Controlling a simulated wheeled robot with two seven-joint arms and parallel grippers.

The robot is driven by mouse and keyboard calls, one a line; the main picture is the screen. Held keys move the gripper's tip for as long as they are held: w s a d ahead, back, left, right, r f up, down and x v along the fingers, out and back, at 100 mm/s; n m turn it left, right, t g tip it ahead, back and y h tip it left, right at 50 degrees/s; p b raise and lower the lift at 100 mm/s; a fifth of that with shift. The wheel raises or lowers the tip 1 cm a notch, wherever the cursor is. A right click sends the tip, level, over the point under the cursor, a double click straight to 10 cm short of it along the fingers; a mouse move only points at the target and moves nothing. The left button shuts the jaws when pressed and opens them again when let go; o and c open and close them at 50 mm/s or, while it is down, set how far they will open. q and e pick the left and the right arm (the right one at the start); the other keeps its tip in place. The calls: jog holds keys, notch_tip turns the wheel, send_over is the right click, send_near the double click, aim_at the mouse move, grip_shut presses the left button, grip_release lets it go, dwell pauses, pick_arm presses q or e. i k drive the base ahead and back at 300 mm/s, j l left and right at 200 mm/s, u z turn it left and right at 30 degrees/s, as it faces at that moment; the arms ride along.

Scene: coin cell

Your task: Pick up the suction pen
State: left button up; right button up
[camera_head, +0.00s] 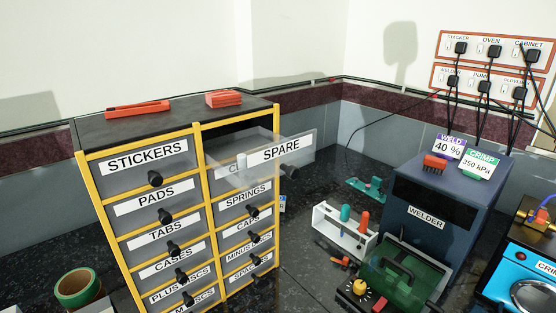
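A white rack (332,236) stands on the dark counter left of the welder. It holds a teal-topped tool (346,213) and a red-topped tool (364,222), both upright. I cannot tell whether either one is the suction pen. A teal tool or part (367,188) lies behind the rack, and a small orange-red item (341,262) lies in front of it; both are too small to identify. Neither of my grippers is in view.
A drawer cabinet (82,190) fills the left; its SPARE drawer (303,148) is pulled out. The blue welder (460,183), with a green panel (412,262) in front, stands right of the rack. A green tape roll (77,287) is at lower left, a crimper (520,268) at far right.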

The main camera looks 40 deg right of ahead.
aim_at(365, 217)
jog(key=z, duration=2.85)
